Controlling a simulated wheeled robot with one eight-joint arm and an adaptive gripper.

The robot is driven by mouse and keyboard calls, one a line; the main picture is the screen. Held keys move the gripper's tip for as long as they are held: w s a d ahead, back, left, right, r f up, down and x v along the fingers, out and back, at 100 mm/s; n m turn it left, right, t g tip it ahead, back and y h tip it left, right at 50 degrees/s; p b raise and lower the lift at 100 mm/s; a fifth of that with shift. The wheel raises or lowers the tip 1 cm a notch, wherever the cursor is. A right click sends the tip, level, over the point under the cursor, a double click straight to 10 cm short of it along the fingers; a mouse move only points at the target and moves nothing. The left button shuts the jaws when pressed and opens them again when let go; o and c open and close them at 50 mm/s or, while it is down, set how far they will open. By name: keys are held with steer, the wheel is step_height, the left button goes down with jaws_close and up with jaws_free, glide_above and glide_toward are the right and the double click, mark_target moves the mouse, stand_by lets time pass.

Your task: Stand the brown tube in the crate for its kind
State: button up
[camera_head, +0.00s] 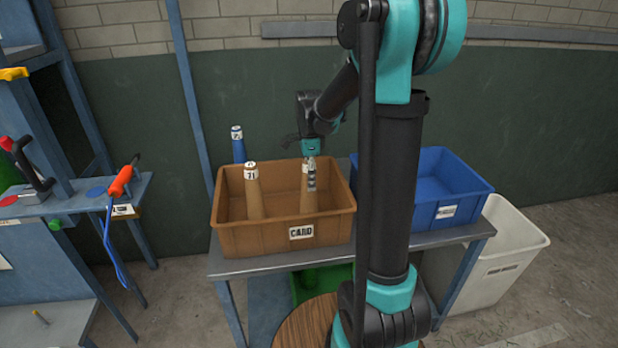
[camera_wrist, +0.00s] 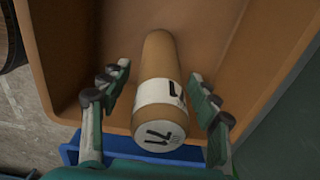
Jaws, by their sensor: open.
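A brown tube (camera_wrist: 158,92) with a white banded cap marked 71 stands in the brown crate, toward the right in the head view (camera_head: 307,201). My gripper (camera_head: 311,172) is above it with fingers on either side of its top. In the wrist view my gripper (camera_wrist: 156,108) is open, with gaps between the fingers and the tube. The brown crate (camera_head: 270,240) has a label reading CARD. A second brown tube (camera_head: 254,196) with a white cap stands in its left part. My gripper partly hides the first tube's top in the head view.
A blue crate (camera_head: 462,190) stands to the right on the same table (camera_head: 230,264), partly behind my arm. A blue tube (camera_head: 238,146) stands behind the brown crate. A white bin (camera_head: 508,262) is at the right, and a tool bench (camera_head: 50,212) at the left.

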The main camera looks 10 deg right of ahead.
step_height(320, 180, up, 12)
steer(key=shift+r, duration=0.2)
stand_by(0.4)
